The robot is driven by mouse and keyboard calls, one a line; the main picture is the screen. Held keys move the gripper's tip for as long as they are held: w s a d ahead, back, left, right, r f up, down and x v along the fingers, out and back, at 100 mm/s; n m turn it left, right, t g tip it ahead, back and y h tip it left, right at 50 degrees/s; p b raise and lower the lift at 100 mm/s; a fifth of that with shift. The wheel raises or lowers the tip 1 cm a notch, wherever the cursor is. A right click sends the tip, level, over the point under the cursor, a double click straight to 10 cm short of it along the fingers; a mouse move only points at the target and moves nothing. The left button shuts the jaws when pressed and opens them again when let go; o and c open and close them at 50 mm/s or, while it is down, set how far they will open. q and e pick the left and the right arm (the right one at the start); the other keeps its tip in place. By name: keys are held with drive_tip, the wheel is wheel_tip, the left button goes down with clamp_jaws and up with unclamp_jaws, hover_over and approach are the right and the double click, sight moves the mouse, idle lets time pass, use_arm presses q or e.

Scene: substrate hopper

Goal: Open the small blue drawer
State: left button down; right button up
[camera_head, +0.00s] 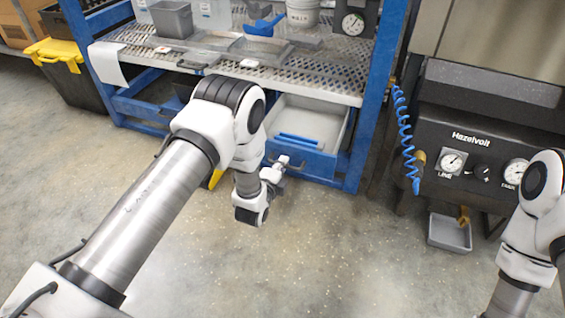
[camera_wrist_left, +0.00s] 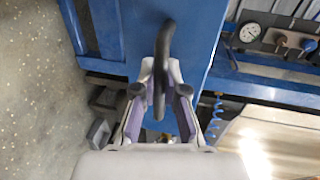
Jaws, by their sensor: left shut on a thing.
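The small blue drawer (camera_head: 318,170) is under the right part of the blue workbench. It stands pulled out, with its pale inside visible from above and a blue item (camera_head: 300,141) lying in it. My left gripper (camera_head: 285,163) is at the drawer's front. In the left wrist view its fingers (camera_wrist_left: 160,92) are shut on a dark curved handle (camera_wrist_left: 166,40) on the blue front (camera_wrist_left: 195,35). My left arm hides part of the drawer's left side. My right arm shows at the right edge, but its gripper is out of view.
The workbench has a perforated top (camera_head: 330,75) with a grey bin (camera_head: 172,19) and a blue scoop (camera_head: 263,25). A dark gauge panel (camera_head: 475,150) stands right, with a coiled blue hose (camera_head: 405,130) and a grey tray (camera_head: 449,233) below. The floor in front is clear.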

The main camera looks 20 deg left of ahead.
use_arm(q)
drive_tip(key=c, duration=1.2)
unclamp_jaws()
drive_tip(key=v, duration=1.2)
